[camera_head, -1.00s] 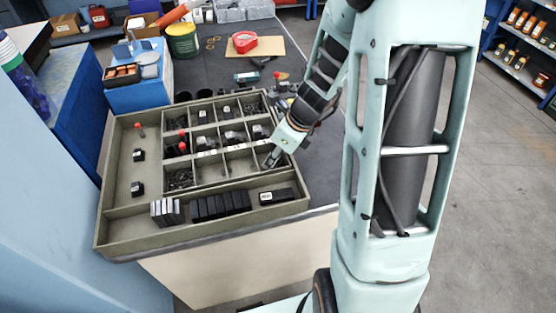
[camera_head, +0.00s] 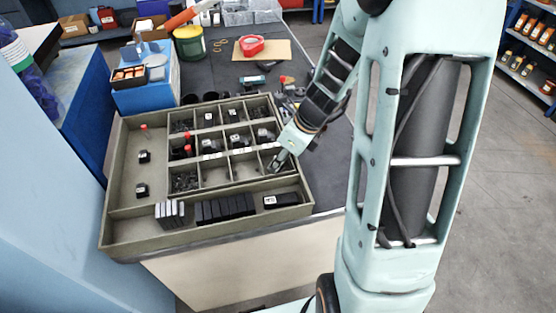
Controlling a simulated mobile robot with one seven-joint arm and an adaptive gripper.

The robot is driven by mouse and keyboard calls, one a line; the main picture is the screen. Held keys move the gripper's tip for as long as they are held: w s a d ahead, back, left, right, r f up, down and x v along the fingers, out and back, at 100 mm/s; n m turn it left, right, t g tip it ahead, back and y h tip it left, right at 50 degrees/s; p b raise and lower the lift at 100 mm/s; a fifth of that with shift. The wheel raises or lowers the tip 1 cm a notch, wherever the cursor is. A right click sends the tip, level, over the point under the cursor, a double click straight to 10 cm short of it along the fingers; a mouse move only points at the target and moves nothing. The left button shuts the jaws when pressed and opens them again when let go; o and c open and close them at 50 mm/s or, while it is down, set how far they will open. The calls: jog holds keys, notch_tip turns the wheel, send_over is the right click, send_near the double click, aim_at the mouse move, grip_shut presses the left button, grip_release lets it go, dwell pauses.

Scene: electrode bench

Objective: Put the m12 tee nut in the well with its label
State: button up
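The divided tray (camera_head: 122,190) sits on the bench, with a grid of small wells in its upper right part. Several wells hold dark small parts, and white labels show on some of them. I cannot make out which piece is the m12 tee nut or read any label. My gripper (camera_head: 277,164) points down at the right end of the nearest row of wells, at the rightmost well. Its fingers are too small to tell whether they are open or hold anything. The middle wells (camera_head: 214,175) of that row look empty.
The tray's left compartment holds two small dark blocks (camera_head: 143,156) and a red-tipped piece. Grey and black upright slabs (camera_head: 225,208) and a flat black block (camera_head: 283,200) lie in the front compartment.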

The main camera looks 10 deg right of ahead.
jog(key=p+v, duration=0.2)
jog(key=v, duration=0.8)
jog(key=shift+r+p, duration=0.3)
jog(key=shift+p, duration=0.05)
jog(key=shift+s+d, duration=0.15)
